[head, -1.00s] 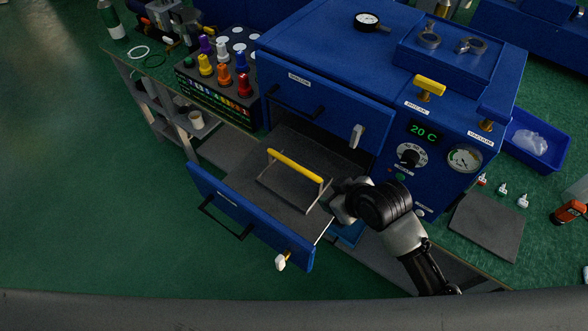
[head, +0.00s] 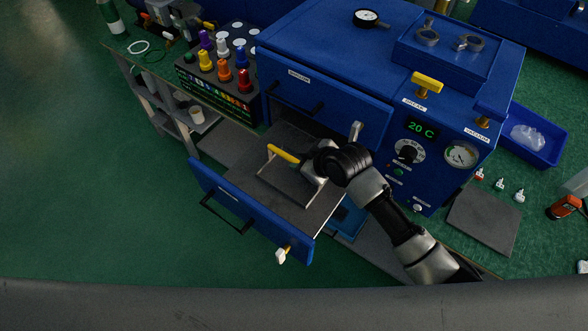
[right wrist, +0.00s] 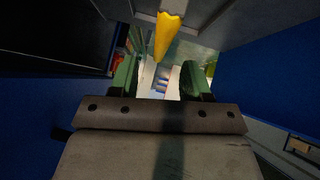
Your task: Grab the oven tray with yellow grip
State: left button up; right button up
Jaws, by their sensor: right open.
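The oven tray (head: 288,187) is a grey plate with an upright frame, lying in the blue oven's open lower compartment. Its yellow grip (head: 284,154) is a bar across the top of the frame. My right gripper (head: 308,166) is at the right end of the grip and hides that end. In the right wrist view, the green fingers of my right gripper (right wrist: 162,78) are apart, and the yellow grip (right wrist: 167,36) shows ahead, in line with the gap. I cannot tell whether they touch it. My left gripper is not in view.
The lower oven door (head: 238,207) hangs open at the front. The upper door (head: 345,108) is just above and behind my gripper. A rack of coloured bottles (head: 215,75) stands left of the oven (head: 320,35). A grey mat (head: 484,222) lies at right.

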aim_at(294, 159)
jog(key=shift+p+x, duration=0.35)
jog(key=shift+x, duration=1.8)
jog(key=shift+c, duration=0.5)
grip_shut()
jog(key=shift+r, duration=0.1)
